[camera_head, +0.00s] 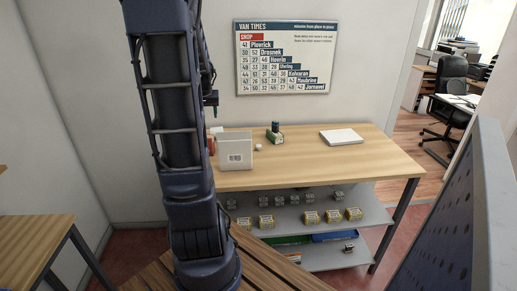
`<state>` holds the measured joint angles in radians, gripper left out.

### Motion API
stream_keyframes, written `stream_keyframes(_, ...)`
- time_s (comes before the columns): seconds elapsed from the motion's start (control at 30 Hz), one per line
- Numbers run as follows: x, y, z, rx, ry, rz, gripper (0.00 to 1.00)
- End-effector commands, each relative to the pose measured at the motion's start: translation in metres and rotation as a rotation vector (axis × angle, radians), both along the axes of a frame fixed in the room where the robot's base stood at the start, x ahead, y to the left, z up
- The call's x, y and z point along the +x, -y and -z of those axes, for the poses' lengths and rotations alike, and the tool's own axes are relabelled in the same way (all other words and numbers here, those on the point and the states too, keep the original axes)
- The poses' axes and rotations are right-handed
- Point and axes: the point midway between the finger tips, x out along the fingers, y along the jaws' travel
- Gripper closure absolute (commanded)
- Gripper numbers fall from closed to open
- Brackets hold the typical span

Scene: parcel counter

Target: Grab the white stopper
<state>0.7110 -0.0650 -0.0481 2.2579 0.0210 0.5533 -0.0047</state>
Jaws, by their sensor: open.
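A small white object (259,147), which looks like the white stopper, lies on the wooden counter top (310,165), just right of the white box. It is too small here to make out its shape. My gripper (212,108) hangs above the counter's back left, up and left of the stopper and apart from it. It is partly hidden behind my arm, holds nothing that I can see, and its fingers are tiny in this view.
A white box with a printed label (236,152) stands left of the stopper. A dark-capped green item (275,132) stands behind it, and a flat white slab (341,137) lies to the right. The counter's front right is clear. Shelves below hold several small boxes (311,217).

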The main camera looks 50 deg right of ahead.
Motion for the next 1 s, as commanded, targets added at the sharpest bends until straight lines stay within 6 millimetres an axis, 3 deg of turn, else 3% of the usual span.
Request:
stream_keyframes(0.03,-0.006,0.024,0.011,0.004,-0.006,0.041,0.45)
stream_keyframes(0.3,-0.048,0.138,0.066,-0.001,-0.012,0.232,0.45)
stream_keyframes(0.5,-0.083,0.194,0.098,-0.005,-0.016,0.330,0.45)
stream_keyframes(0.7,-0.097,0.212,0.113,-0.007,-0.018,0.364,0.45)
stream_keyframes(1.0,-0.097,0.212,0.154,-0.006,-0.018,0.365,0.45)
